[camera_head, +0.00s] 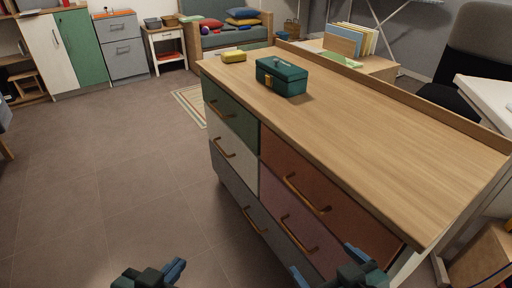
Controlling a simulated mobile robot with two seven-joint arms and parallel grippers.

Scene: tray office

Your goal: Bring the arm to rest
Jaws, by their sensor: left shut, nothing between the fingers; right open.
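My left gripper (150,275) shows at the bottom edge, left of the middle, over the floor. It is shut and holds nothing. My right gripper (340,275) shows at the bottom edge, right of the middle, in front of the dresser's lower drawers. It is open and empty. Both grippers are partly cut off by the frame's lower edge, and neither visibly holds a thing.
A wooden-topped dresser (400,135) with coloured drawers fills the right. Tiled floor (105,170) is open at left. Cabinets (120,45) and a cushioned bench (225,38) stand behind.

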